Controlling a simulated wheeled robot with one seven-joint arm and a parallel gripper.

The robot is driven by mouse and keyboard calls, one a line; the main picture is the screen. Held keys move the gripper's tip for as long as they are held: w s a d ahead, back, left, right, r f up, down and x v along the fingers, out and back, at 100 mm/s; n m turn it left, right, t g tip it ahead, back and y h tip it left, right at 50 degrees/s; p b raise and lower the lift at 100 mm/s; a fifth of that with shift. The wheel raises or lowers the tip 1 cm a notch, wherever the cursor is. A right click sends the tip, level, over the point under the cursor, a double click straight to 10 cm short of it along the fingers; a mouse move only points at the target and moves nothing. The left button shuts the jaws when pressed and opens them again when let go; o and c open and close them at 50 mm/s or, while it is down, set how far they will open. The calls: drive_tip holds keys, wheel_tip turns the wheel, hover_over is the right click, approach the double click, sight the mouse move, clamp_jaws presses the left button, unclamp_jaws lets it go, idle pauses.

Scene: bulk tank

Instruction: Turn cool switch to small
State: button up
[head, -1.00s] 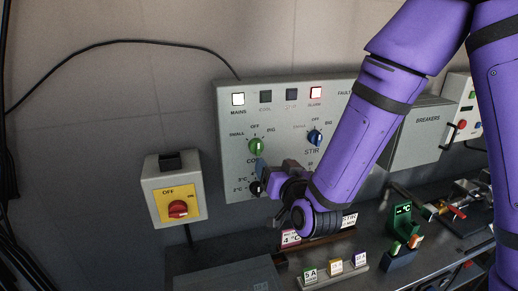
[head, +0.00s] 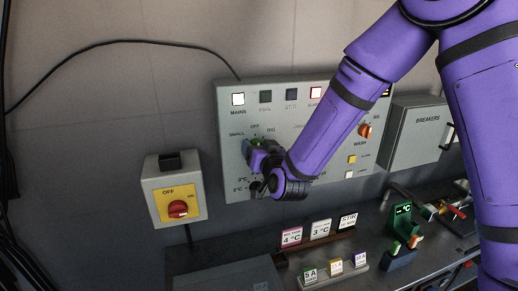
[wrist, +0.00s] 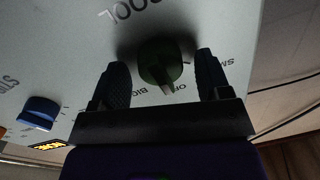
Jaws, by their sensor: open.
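The cool switch is a green knob (wrist: 158,62) on the grey control panel (head: 228,105), with a COOL label beside it in the wrist view. Its pointer appears to be at the OFF mark, between SMALL and BIG. My gripper (wrist: 160,65) is open, with one finger on each side of the knob. Gaps show between the fingers and the knob, so it is not clamped. In the head view my gripper (head: 254,147) covers most of the knob.
The blue stir knob (wrist: 38,112) lies to one side in the wrist view; my arm hides it in the head view. An orange wash knob (head: 365,131) is on the panel's right. Sign holders stand on the counter below.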

drive_tip(key=shift+c, duration=0.4)
drive_tip(key=c, duration=0.8)
drive_tip(key=shift+c, duration=0.2)
drive_tip(key=shift+n, duration=0.4)
drive_tip(key=n, duration=0.4)
drive_tip(key=shift+a, duration=0.15)
drive_tip(key=shift+n+g+h, duration=0.3)
drive_tip(key=shift+n, duration=2.1)
drive_tip(key=o, duration=0.9)
